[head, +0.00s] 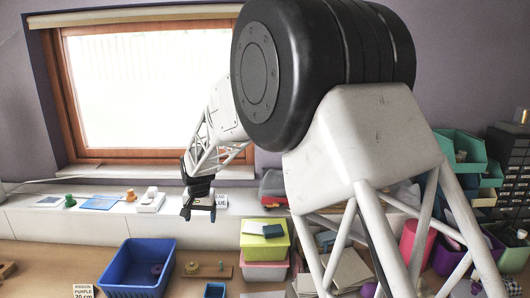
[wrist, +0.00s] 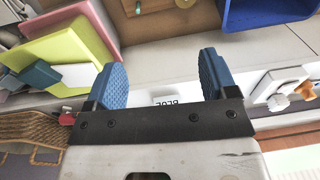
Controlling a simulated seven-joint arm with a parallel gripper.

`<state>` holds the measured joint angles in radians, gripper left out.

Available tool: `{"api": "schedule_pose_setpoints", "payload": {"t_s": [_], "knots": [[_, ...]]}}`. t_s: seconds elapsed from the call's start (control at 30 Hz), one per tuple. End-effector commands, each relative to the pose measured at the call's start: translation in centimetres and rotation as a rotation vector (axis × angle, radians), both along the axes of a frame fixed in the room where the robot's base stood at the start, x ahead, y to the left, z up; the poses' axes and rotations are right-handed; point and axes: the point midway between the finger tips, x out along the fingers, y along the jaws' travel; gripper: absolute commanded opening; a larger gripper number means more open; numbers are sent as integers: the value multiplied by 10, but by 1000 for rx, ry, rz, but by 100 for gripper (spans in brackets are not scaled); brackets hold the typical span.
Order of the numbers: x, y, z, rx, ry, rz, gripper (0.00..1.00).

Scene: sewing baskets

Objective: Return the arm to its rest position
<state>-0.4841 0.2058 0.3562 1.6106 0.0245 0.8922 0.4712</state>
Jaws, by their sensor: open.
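My gripper (head: 199,211) hangs from the arm in front of the white ledge below the window, with its fingers pointing down in the head view. In the wrist view my gripper (wrist: 161,82) shows two blue ridged fingertips spread wide apart, with nothing between them. Behind the gap is a pale surface with a small white label (wrist: 165,102), partly hidden by the gripper body. My arm fills much of the head view's right half and hides what lies behind it.
A blue basket (head: 116,267) stands on the wooden table at the left. A lime box (head: 265,241) sits on a pink box (head: 263,271) right of my gripper. Small items, including a blue sheet (head: 100,202), lie on the ledge. Dark drawers (head: 512,165) stand far right.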

Motion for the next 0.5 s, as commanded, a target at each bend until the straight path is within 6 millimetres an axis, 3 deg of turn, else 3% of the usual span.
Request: {"api": "schedule_pose_setpoints", "payload": {"t_s": [0.2,0.5], "knots": [[-27,-62,42,2,-20,-4,79],[-75,-139,87,1,-47,-7,79]]}}
